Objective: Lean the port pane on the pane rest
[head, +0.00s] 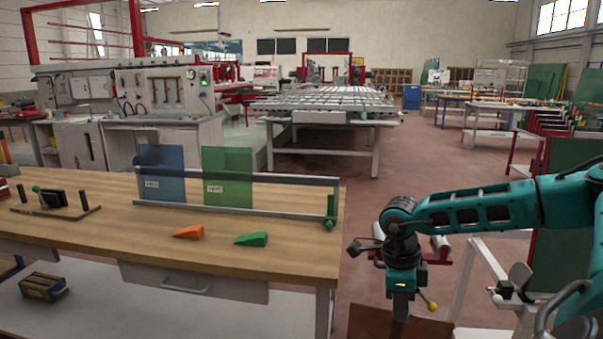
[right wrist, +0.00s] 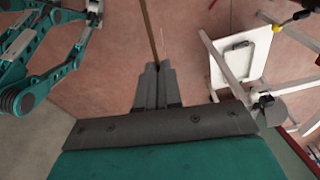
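A dark brown-red pane (head: 425,326), which I take to be the port pane, hangs low at the bottom of the head view, right of the workbench. Its lower part is out of frame. My right gripper (head: 401,306) points down and is shut on its top edge. In the right wrist view the pane (right wrist: 151,35) shows edge-on as a thin brown strip between the fingertips (right wrist: 158,72). The pane rest (head: 270,212), a grey rail frame, stands on the bench. A blue pane (head: 163,176) and a green pane (head: 228,178) lean on it. My left gripper is out of view.
The wooden bench (head: 200,250) carries an orange wedge (head: 189,232), a green wedge (head: 251,239) and a small board with black blocks (head: 55,210). The rest's right part is free. A white-framed stand (head: 480,270) is close to my right arm.

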